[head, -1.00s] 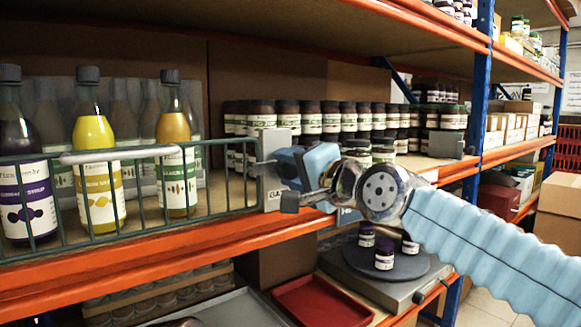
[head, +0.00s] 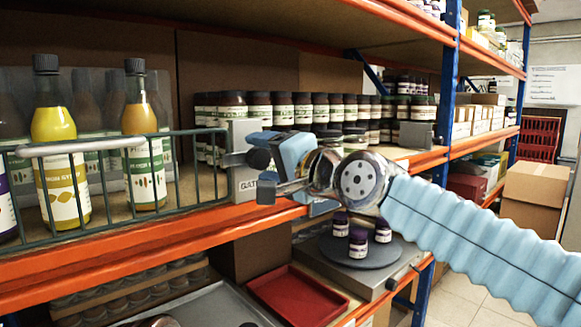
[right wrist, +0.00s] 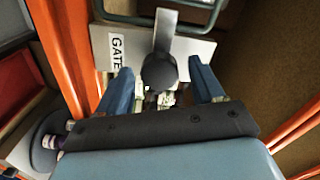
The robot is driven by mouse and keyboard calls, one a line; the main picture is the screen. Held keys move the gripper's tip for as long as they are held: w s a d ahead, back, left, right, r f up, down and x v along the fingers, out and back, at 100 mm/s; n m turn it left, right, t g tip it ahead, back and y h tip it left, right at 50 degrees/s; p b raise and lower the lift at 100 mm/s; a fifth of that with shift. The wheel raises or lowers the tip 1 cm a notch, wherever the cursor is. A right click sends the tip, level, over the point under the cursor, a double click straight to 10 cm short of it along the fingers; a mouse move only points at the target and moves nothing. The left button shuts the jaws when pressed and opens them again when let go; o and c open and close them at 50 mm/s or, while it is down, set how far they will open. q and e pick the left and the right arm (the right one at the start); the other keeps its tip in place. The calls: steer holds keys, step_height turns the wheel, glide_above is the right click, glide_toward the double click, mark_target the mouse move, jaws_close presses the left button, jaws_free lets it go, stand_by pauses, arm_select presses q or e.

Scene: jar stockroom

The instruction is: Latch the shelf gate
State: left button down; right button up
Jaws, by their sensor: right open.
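The shelf gate (head: 110,180) is a green wire rail across the shelf front, before the bottles. Its right end meets a grey latch plate (head: 246,187) labelled GATE, also in the right wrist view (right wrist: 195,52). A grey latch bar (right wrist: 165,32) ends in a dark round knob (right wrist: 159,72). My right gripper (head: 274,172) is at the plate, from the right. In the right wrist view its blue fingers (right wrist: 160,88) are open, one either side of the knob, with visible gaps. Whether the latch is engaged is unclear. My left gripper is not in view.
Yellow and amber bottles (head: 56,135) stand behind the gate. Rows of dark jars (head: 318,108) stand right of the plate. Below are a red tray (head: 297,297) and a round turntable (head: 362,252) with small jars. The orange shelf edge (head: 130,243) runs underneath.

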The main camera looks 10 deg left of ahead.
steer(key=b+v, duration=0.4)
steer(key=v, duration=0.8)
steer(key=shift+s+d, duration=0.2)
